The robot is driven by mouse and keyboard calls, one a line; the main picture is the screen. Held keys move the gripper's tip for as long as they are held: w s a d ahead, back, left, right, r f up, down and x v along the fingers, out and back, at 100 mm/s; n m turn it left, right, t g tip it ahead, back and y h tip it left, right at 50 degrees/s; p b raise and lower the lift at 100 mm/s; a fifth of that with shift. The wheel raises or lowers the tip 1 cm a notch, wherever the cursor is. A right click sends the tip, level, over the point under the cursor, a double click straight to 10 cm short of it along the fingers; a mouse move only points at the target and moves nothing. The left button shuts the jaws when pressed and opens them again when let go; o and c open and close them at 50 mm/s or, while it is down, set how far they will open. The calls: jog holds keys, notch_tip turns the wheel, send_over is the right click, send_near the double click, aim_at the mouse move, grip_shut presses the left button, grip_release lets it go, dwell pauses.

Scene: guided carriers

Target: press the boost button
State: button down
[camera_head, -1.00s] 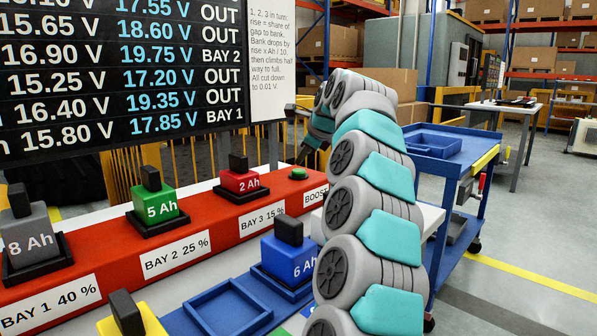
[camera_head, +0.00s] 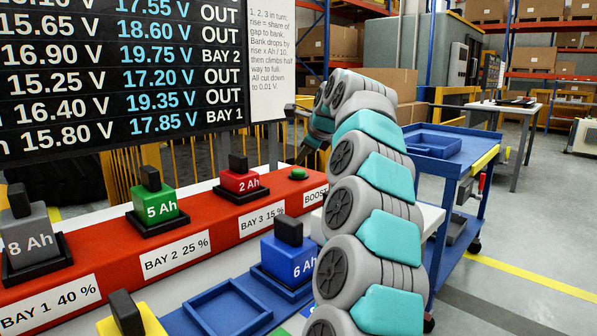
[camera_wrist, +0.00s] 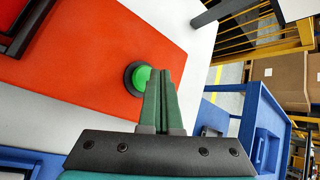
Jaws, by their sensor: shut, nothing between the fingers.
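The boost button is a round green button (camera_head: 298,174) in a dark ring on the right end of the red bay rail (camera_head: 90,248), above a partly hidden BOOST label (camera_head: 316,195). In the wrist view the green button (camera_wrist: 140,77) shows just beyond my fingertips, partly covered by them. My gripper (camera_wrist: 162,72) is shut and empty, its green fingers together. In the head view my gripper (camera_head: 303,158) is just above the button, mostly hidden behind my arm. I cannot tell whether the fingertips touch the button.
On the rail stand a grey 8 Ah pack (camera_head: 30,236), a green 5 Ah pack (camera_head: 155,205) and a red 2 Ah pack (camera_head: 240,180). A blue 6 Ah pack (camera_head: 290,260) stands in front. A voltage board (camera_head: 120,75) is behind. A blue cart (camera_head: 455,160) stands right.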

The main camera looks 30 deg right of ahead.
dwell(0.4)
jog(key=shift+f+b, duration=0.4)
jog(key=shift+f, duration=0.05)
jog(key=shift+f+b, duration=0.45)
jog(key=shift+f, duration=0.05)
dwell(0.6)
jog(key=shift+r, duration=0.15)
dwell(0.3)
jog(key=shift+r+p, duration=0.7)
jog(key=shift+r, duration=0.1)
